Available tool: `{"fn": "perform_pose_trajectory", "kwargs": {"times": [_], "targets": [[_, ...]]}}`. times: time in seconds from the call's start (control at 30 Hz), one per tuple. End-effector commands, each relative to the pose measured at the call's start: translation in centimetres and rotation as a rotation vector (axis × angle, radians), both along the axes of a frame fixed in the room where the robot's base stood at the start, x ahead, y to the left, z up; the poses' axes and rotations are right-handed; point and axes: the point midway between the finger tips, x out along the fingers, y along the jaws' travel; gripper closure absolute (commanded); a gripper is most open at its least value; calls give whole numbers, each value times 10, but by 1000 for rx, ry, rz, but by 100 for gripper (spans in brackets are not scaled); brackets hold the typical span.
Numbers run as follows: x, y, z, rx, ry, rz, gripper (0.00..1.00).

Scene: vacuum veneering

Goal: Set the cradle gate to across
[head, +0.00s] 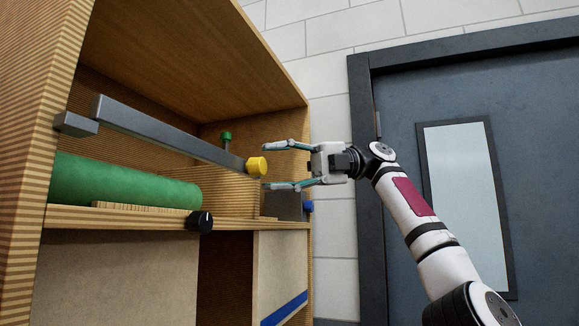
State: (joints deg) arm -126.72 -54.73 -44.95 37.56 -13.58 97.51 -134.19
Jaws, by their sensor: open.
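The cradle gate looks to be the grey metal bar (165,133) that runs slantwise across the front of the shelf opening. Its left end is by a grey block (76,124) on the cabinet's side. A yellow knob (257,166) sits at its right end. My gripper (268,166) is open, its fingers pointing left, one above and one below the yellow knob in the picture. I cannot tell whether either finger touches the knob. A green roll (125,182) lies on the shelf behind and below the bar.
A black dial (200,221) sits on the shelf's front edge (150,219). A green knob (226,137) stands farther back, and a blue knob (308,207) is at the right. The wooden cabinet wall (30,130) bounds the left. A dark door (530,150) is behind my arm.

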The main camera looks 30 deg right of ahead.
Motion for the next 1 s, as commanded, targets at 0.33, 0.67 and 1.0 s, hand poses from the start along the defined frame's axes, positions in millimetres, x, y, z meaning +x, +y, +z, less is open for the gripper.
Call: {"fn": "perform_pose_trajectory", "kwargs": {"times": [0.33,0.67,1.0], "targets": [[-2,-26,4,-2,-1,0,52],[-3,-31,3,-2,0,1,52],[-3,-31,4,-1,0,1,52]]}}
